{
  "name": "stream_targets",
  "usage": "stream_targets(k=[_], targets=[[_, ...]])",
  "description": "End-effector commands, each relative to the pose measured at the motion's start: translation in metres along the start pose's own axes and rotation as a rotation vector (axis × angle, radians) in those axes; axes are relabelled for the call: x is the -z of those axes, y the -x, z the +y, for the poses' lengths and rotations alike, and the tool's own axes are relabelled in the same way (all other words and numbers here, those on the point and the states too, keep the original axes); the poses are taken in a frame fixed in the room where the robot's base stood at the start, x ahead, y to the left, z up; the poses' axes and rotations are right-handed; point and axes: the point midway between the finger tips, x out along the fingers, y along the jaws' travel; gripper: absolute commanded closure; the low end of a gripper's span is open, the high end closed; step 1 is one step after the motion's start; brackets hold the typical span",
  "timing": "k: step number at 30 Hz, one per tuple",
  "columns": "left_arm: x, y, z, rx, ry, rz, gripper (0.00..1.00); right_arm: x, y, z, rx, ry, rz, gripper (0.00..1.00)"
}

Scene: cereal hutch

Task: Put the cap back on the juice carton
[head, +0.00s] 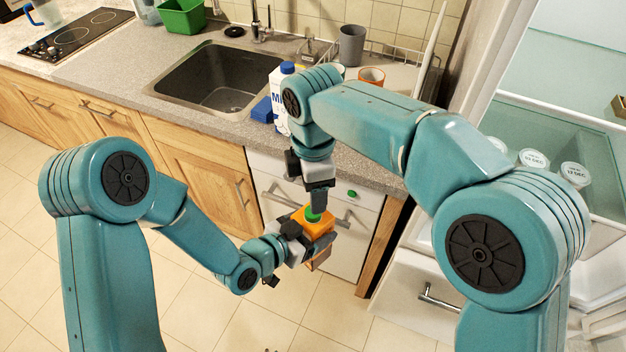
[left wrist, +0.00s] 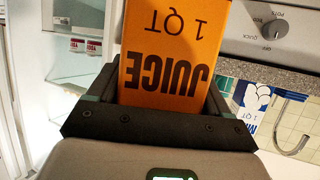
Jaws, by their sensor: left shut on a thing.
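The orange juice carton (head: 318,232) is held in the air in front of the white dishwasher, its top toward my right gripper. My left gripper (head: 308,243) is shut on it. In the left wrist view the carton (left wrist: 165,60) sits between the two fingers, its lettering upside down. My right gripper (head: 318,198) points down at the carton's top from above. A green cap (head: 313,215) shows at its fingertips, at the carton's top. The fingers are seen edge-on, so their grip on the cap and whether the cap touches the spout are unclear.
A milk carton (head: 281,85) and a blue sponge-like block (head: 262,110) stand on the counter (head: 180,108) by the sink (head: 215,78). The dishwasher (head: 355,245) is close behind the juice carton. An open fridge (head: 560,130) with lidded jars is at the right.

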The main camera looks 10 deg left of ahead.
Motion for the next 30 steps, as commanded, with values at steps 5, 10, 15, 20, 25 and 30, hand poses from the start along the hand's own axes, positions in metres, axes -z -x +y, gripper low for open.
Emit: stream_targets(k=[5,10,15,20,25,30], targets=[[0.002,0.0,-0.001,0.001,-0.002,0.006,1.0,0.0,0.005,0.0,-0.004,0.353,0.001,0.44],[0.002,0.0,-0.001,0.001,-0.002,0.006,1.0,0.0,0.009,0.001,-0.01,0.524,0.001,0.44],[0.002,0.0,-0.001,0.001,-0.002,0.006,1.0,0.001,0.016,0.001,-0.024,0.526,0.001,0.44],[0.002,0.0,-0.001,0.001,-0.002,0.006,1.0,0.001,0.015,0.001,-0.024,0.525,0.001,0.44],[0.002,0.0,-0.001,0.001,-0.002,0.006,1.0,0.001,0.008,0.002,-0.022,0.524,0.001,0.44],[0.002,0.0,-0.001,0.001,-0.002,0.006,1.0,0.002,-0.017,0.002,-0.019,0.524,0.002,0.44]])
